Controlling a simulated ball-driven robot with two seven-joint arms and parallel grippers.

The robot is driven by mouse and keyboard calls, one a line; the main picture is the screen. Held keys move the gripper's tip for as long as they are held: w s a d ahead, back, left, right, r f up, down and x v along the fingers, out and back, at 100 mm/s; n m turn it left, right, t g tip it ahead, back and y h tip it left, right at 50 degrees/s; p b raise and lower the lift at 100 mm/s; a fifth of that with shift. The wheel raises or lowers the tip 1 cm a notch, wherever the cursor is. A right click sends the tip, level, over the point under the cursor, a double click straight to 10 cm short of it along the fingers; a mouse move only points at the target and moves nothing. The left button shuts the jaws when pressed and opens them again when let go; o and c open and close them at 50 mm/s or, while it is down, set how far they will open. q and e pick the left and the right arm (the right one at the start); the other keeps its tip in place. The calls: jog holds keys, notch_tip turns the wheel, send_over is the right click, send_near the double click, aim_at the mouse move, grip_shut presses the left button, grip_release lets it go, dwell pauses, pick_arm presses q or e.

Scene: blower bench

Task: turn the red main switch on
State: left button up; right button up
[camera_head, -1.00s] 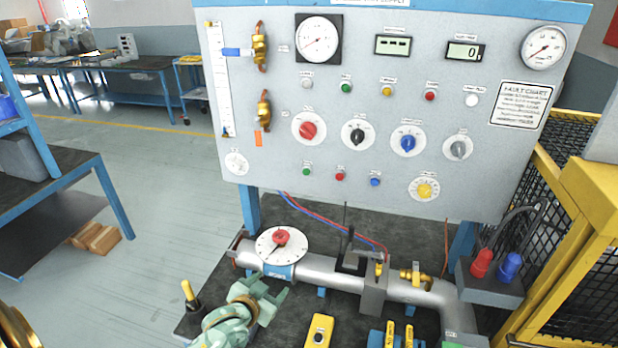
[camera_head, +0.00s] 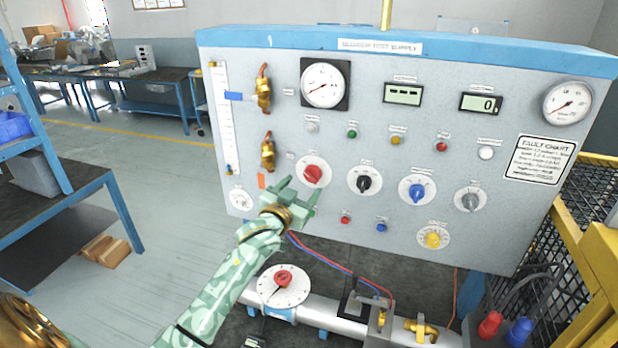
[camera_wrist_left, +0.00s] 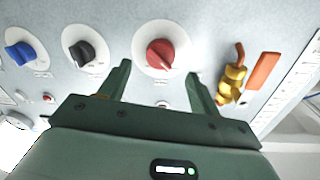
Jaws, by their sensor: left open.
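The red main switch (camera_head: 313,174) is a red knob on a white round dial, on the left part of the grey panel (camera_head: 290,110). It also shows in the left wrist view (camera_wrist_left: 160,53), near the top middle. My left gripper (camera_head: 298,190) is open and empty, just below and slightly left of the switch in the head view. In the wrist view its two fingers point towards the dial, one on each side below the knob. I see no contact with the knob. My right gripper does not show.
Black (camera_head: 364,182), blue (camera_head: 417,191) and grey (camera_head: 470,200) knobs sit right of the switch. A brass valve (camera_head: 267,153) stands out from the panel at its left. A pipe with a white dial (camera_head: 284,288) lies below. Yellow fencing (camera_head: 590,235) is at right.

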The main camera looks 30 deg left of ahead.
aim_at(309, 177)
pick_arm(q)
jog(key=w, duration=0.4)
jog(key=shift+a+r, duration=0.1)
jog(key=shift+a, duration=0.2)
jog(key=shift+w, duration=0.5)
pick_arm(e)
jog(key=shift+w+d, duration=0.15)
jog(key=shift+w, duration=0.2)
pick_arm(q)
jog(key=shift+c, duration=0.3)
jog(key=c, duration=0.9)
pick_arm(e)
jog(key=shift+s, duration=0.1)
